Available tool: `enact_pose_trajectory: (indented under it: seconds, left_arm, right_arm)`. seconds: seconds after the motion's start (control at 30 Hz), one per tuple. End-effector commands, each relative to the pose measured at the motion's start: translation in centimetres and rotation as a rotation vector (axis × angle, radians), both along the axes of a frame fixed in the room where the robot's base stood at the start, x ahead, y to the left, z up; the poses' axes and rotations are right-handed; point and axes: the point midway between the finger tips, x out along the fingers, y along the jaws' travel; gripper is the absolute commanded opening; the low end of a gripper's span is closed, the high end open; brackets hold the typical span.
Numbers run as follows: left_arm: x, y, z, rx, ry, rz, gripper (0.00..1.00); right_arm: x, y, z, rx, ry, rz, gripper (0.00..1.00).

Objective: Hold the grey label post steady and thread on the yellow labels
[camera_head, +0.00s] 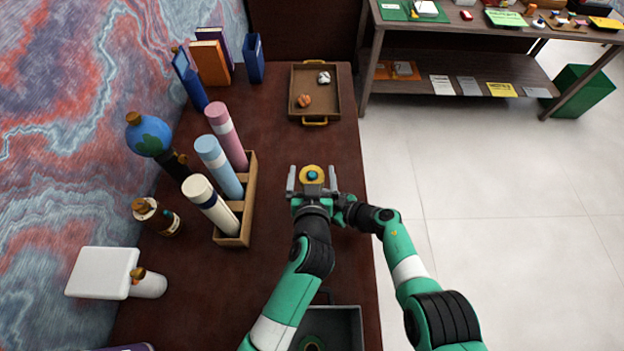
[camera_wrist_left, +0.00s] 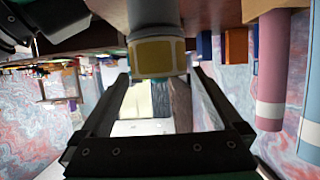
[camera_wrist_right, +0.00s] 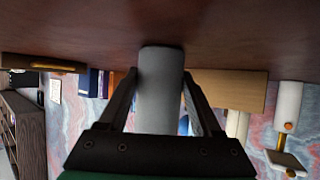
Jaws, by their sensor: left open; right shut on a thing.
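The grey label post (camera_wrist_right: 160,92) stands upright on the desk, shown between the fingers of my right gripper (camera_wrist_right: 160,73). That gripper is shut on it low down, coming in from the right in the head view (camera_head: 341,207). A yellow label (camera_head: 313,170) sits at the post's top as a ring, with a small teal spot in its middle. In the left wrist view the yellow label (camera_wrist_left: 152,58) is around the post's end. My left gripper (camera_head: 312,180) is open, its fingers apart on either side of the label. Its fingertips are close to the label in the left wrist view.
A wooden rack (camera_head: 246,208) with pink, blue and white cylinders stands left of the post. A brown tray (camera_head: 315,118) with two small lumps lies behind. A grey tray (camera_head: 351,330) is at the front, partly behind my left arm. The desk's right edge is close.

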Motion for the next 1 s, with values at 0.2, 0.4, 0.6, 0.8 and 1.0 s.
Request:
enact_pose_trajectory:
  seconds: [0.2,0.4,0.6,0.8,1.0]
  left_arm:
    - [-2.7,-0.1,1.0,-0.001,-0.002,-0.003,1.0]
    - [-7.0,-0.1,2.9,-0.002,-0.003,-0.004,1.0]
    - [-10.2,-0.1,4.2,0.0,-0.002,-0.003,1.0]
    - [-11.0,0.0,4.4,0.0,0.0,-0.001,1.0]
    - [-10.9,0.0,4.4,0.0,0.0,0.0,1.0]
  right_arm:
    - [0.0,0.0,0.0,0.0,0.0,0.0,0.35]
    - [0.0,0.0,0.0,0.0,0.0,0.0,0.35]
    - [0.0,0.0,0.0,0.0,0.0,0.0,0.35]
    - [0.0,0.0,0.0,0.0,0.0,0.0,0.35]
    - [0.0,0.0,0.0,0.0,0.0,0.0,0.35]
